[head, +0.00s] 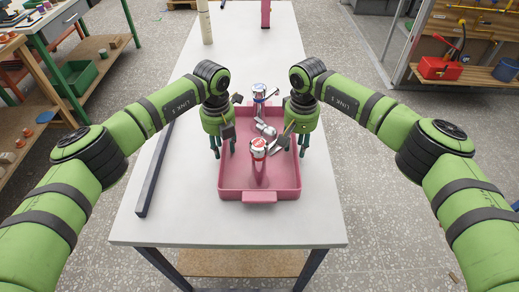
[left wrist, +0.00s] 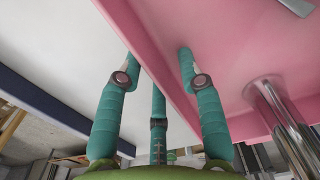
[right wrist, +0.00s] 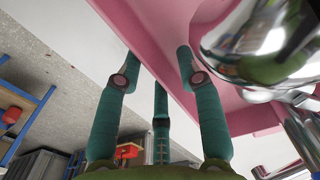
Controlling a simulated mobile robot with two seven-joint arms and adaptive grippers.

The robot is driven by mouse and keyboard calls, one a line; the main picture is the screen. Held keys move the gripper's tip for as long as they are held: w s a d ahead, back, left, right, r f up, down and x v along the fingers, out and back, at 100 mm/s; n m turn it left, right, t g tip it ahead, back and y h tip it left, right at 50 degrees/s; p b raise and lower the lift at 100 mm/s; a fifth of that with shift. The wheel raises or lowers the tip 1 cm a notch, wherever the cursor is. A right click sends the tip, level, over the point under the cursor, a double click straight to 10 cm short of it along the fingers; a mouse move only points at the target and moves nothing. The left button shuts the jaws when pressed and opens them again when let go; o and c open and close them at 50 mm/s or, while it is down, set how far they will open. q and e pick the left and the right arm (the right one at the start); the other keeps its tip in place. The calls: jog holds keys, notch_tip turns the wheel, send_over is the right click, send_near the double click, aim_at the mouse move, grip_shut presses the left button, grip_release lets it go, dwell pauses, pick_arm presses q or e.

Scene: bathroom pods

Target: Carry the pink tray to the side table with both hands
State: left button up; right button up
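My left gripper (head: 223,150) is at the tray's left wall, with fingers on both sides. In the left wrist view its spread fingers (left wrist: 157,65) straddle the pink wall (left wrist: 165,50). My right gripper (head: 302,148) is at the tray's right wall. In the right wrist view its spread fingers (right wrist: 157,65) straddle that wall (right wrist: 160,40). Both grippers look open. Finger contact with the walls is unclear. I cannot tell which surface is the side table.
The white table (head: 190,215) has a dark bar (head: 154,170) along its left side. A beige post (head: 205,22) and a pink item (head: 266,14) stand at its far end. A wooden-shelved bench (head: 100,55) is at left, a tool bench with a red box (head: 440,68) at right. Floor shows between.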

pick_arm(q)
jog(key=shift+c, duration=0.4)
pick_arm(e)
jog(key=shift+c, duration=0.4)
pick_arm(q)
grip_shut()
pick_arm(e)
grip_shut()
pick_arm(q)
jog(key=shift+w+r, duration=0.15)
jog(key=shift+r, duration=0.05)
pick_arm(e)
jog(key=shift+w+r, duration=0.15)
jog(key=shift+r, duration=0.1)
pick_arm(q)
jog(key=shift+r, duration=0.1)
pick_arm(e)
jog(key=shift+r, duration=0.1)
